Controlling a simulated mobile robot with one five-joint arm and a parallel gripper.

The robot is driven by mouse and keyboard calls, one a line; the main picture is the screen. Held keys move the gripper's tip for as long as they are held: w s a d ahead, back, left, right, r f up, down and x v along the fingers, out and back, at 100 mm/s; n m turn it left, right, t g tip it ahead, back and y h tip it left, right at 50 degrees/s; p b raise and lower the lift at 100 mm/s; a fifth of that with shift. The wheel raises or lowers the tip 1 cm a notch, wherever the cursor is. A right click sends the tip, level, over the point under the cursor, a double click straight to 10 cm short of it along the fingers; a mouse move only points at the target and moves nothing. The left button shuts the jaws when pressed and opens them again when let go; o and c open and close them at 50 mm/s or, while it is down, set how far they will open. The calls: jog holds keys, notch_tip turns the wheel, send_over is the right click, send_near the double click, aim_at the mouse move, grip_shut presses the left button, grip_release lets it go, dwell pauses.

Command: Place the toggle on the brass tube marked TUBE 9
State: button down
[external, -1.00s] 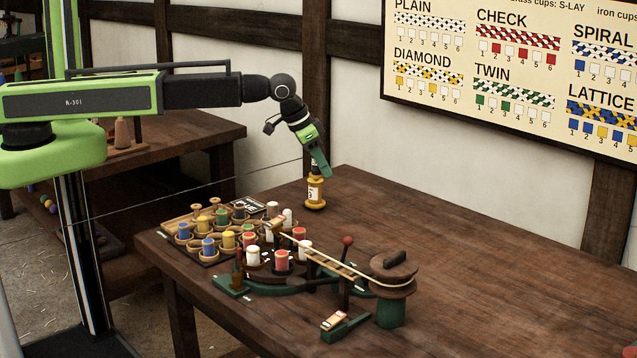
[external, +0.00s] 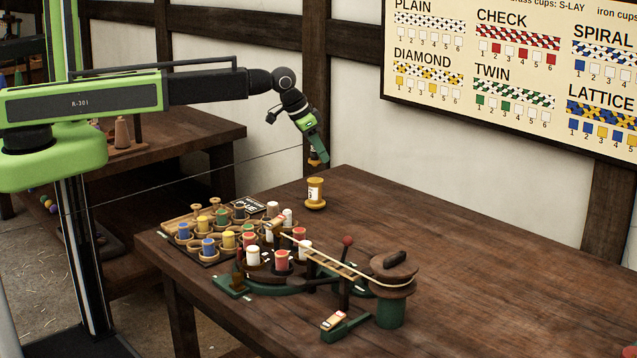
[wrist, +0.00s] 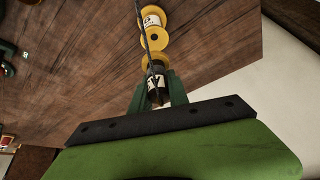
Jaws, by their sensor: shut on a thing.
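My gripper (external: 317,162) is in the air above the back of the table, tilted downward. It is shut on a small yellow-ended piece (wrist: 155,66) with a dark body and a pale label with a dark mark like a 7. I cannot tell for certain that this is the toggle. In the external view only a bit of it shows below the fingers. A yellow, brass-looking spool-shaped tube (external: 314,194) with a white label stands upright on the table below, apart from the held piece. It also shows in the wrist view (wrist: 153,38). Its label is too small to read surely.
A tray (external: 182,252) of several coloured bobbins is on the table's left part. A green-based braiding device (external: 345,282) with a round wooden drum (external: 390,272) stands in the middle front. A thin line crosses behind my arm.

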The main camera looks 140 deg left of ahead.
jog(key=shift+s+a+f, duration=0.1)
jog(key=shift+a+f, duration=0.05)
jog(key=shift+a, duration=0.05)
notch_tip(320, 180, down, 4)
jog(key=b, duration=0.4)
jog(key=shift+f, duration=0.15)
jog(key=shift+r, duration=0.25)
jog(key=shift+f, duration=0.25)
jog(key=c, duration=1.3)
grip_release()
jog(key=shift+r, duration=0.1)
jog(key=shift+o, duration=0.2)
